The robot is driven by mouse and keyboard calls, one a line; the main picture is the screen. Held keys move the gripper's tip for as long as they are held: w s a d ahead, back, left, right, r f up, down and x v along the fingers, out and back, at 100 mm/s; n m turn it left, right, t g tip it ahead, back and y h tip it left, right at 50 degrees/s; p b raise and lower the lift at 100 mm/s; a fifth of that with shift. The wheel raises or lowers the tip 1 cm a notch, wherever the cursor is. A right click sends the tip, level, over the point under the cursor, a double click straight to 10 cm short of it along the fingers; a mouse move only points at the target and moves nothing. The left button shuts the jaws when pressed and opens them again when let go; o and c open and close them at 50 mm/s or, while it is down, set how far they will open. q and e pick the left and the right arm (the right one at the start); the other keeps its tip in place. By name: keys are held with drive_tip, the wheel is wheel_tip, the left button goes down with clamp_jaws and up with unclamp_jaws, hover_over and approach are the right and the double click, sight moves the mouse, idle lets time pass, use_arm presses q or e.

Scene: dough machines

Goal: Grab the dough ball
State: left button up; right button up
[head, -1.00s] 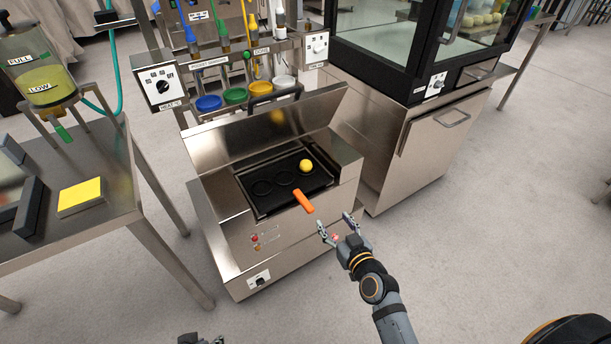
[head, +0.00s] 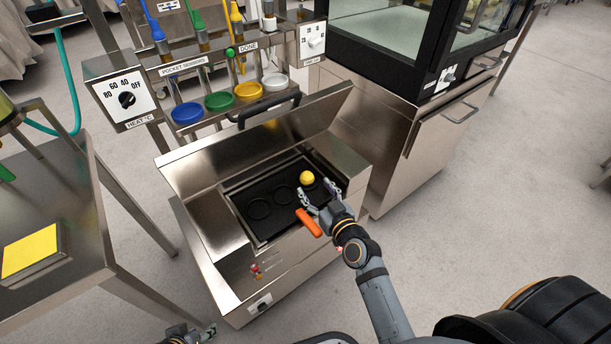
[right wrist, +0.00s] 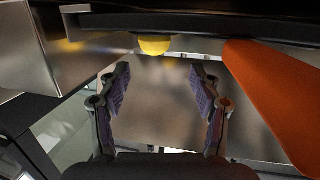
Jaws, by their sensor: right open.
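The yellow dough ball (head: 307,178) sits at the right end of the black tray (head: 258,225) inside the steel machine. My right gripper (head: 318,192) is open, just in front of and below the ball in the head view. In the right wrist view the ball (right wrist: 154,46) shows ahead, between and beyond the open fingertips (right wrist: 163,88), partly cut by a dark edge above. The gripper looks empty. My left gripper (head: 196,332) shows only in part at the bottom edge of the head view; its jaws are unclear.
An orange handle (head: 309,222) juts from the machine's front beside my right gripper; it fills the right side of the wrist view (right wrist: 268,100). The raised steel lid (head: 262,135) stands behind the tray. A side table (head: 75,235) is at left.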

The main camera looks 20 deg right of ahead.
sight(309, 179)
drive_tip(key=x, duration=0.2)
drive_tip(key=shift+w+f, duration=0.15)
drive_tip(key=shift+w, duration=0.1)
drive_tip(key=x, duration=0.4)
drive_tip(key=shift+w+d+f+b, duration=0.15)
drive_tip(key=shift+d+f+b, duration=0.2)
drive_tip(key=shift+f+b, duration=0.1)
drive_tip(key=shift+w+a, duration=0.1)
drive_tip(key=shift+w, duration=0.35)
drive_tip(key=c, duration=1.2)
